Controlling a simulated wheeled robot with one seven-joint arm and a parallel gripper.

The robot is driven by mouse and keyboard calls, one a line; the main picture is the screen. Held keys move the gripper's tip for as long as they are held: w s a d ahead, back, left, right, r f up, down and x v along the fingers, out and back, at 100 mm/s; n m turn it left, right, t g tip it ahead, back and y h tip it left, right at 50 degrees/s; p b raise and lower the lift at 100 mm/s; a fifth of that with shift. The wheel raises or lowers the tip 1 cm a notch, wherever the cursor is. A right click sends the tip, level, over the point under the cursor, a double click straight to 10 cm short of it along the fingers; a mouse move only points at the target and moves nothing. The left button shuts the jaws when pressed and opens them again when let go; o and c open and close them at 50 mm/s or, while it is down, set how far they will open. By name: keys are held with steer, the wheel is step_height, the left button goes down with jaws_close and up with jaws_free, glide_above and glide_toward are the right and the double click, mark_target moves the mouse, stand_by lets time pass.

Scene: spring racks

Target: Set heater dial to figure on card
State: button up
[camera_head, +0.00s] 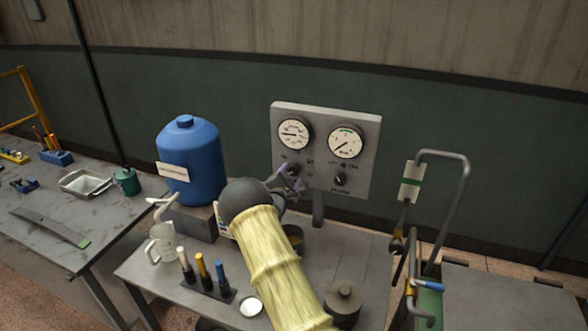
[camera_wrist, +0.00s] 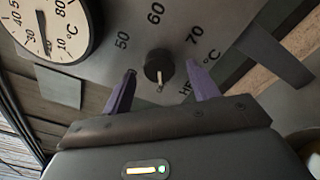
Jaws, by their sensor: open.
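The heater dial (camera_wrist: 158,68) is a small dark round knob on the grey panel (camera_wrist: 215,25), with 50, 60 and 70 °C printed around it. A pale mark shows at the knob's lower edge in the wrist view. My gripper (camera_wrist: 160,72) is open, its purple fingers on either side of the dial; I cannot tell whether they touch it. In the head view my gripper (camera_head: 288,172) is at the panel (camera_head: 325,112) below the left gauge and hides most of this dial. A partly hidden card (camera_head: 223,222) stands behind my arm; its figure is unreadable.
A second knob (camera_head: 340,179) sits below the right gauge (camera_head: 345,142). The left gauge (camera_head: 294,133) is above my gripper. A blue tank (camera_head: 190,160), a glass jug (camera_head: 162,245) and a marker rack (camera_head: 207,285) stand left of my arm; a dark canister (camera_head: 343,303) stands right.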

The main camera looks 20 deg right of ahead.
mark_target(293, 172)
steer(key=shift+p+x, duration=0.4)
steer(key=shift+x, duration=1.25)
steer(key=c, duration=1)
